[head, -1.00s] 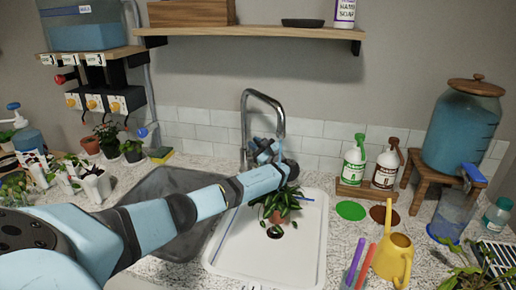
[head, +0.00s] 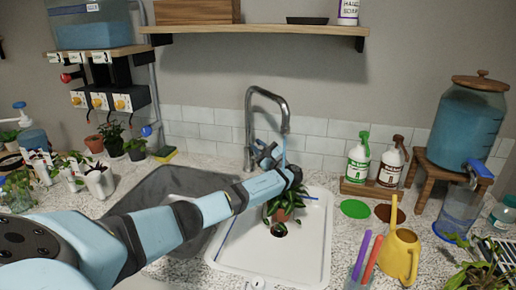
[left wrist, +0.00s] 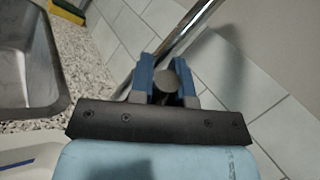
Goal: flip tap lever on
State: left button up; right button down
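A chrome tap (head: 250,120) with a curved spout stands behind the white basin (head: 316,248). My left gripper (head: 264,152) is at the tap's body, below the spout, and hides most of the lever. In the left wrist view, the two blue fingers (left wrist: 166,82) stand apart on either side of a round grey knob (left wrist: 168,79), which looks like the lever's end. I cannot tell if they press on it. A thin pale-blue upright streak (head: 284,150) shows under the spout; it may be water. My right gripper is not in view.
A potted plant (head: 286,203) stands in the basin under my left wrist. A grey basin (head: 160,190) is to the left. Green and brown pump bottles stand on a wooden tray (head: 366,190) at right. A yellow watering can (head: 400,255) is in front.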

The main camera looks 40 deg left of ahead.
pick_arm(q)
jog(key=o, duration=0.4)
jog(key=shift+d+f, duration=0.1)
jog(key=shift+d, duration=0.05)
jog(key=v, duration=1.2)
